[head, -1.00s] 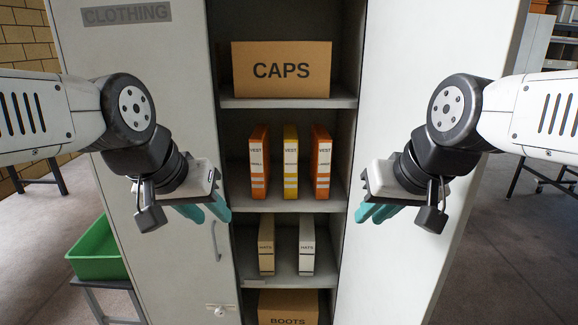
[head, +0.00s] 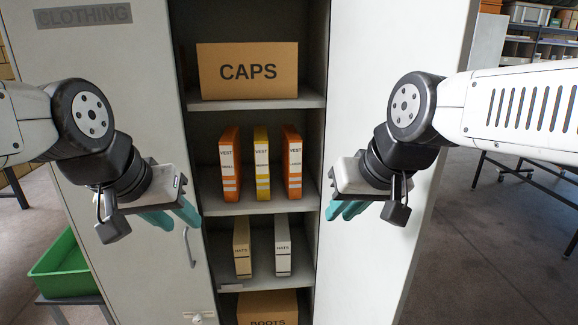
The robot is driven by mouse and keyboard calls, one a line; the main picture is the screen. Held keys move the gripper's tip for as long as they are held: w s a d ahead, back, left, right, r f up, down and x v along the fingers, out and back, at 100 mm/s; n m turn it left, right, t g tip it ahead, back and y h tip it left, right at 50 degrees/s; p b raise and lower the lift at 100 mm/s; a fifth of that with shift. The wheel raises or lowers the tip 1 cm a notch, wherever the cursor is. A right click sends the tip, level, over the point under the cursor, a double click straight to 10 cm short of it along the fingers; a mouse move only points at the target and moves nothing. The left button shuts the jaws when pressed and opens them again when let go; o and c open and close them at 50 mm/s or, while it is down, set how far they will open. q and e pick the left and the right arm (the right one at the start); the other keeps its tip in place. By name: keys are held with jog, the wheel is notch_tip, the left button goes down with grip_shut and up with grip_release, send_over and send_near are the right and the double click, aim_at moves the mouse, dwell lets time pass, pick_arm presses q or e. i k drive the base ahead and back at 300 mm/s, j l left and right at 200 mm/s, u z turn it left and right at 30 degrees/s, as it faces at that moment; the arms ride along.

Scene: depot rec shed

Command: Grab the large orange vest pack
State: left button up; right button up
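Three vest packs stand upright on the cabinet's middle shelf. The right one is orange with a label that seems to read LARGE, the large orange vest pack (head: 293,163). A yellow vest pack (head: 262,163) stands in the middle. Another orange vest pack (head: 230,163), whose label seems to read SMALL, stands at the left. My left gripper (head: 176,216) hangs in front of the left door, left of the packs, its teal fingers apart and empty. My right gripper (head: 343,210) is in front of the right door, right of the large pack, also open and empty. Neither touches a pack.
A CAPS box (head: 248,72) fills the shelf above. Two HATS packs (head: 283,245) stand on the shelf below, and a BOOTS box (head: 267,307) is at the bottom. The open doors (head: 385,265) flank the shelves. A green bin (head: 66,268) is at lower left.

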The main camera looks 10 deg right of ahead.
aim_at(291, 142)
jog(key=i+j, duration=0.2)
jog(key=j, duration=0.15)
jog(key=i+j, duration=0.2)
jog(key=j, duration=0.15)
jog(key=i+j+z, duration=0.1)
jog(key=j, duration=0.3)
jog(key=i+j, duration=0.3)
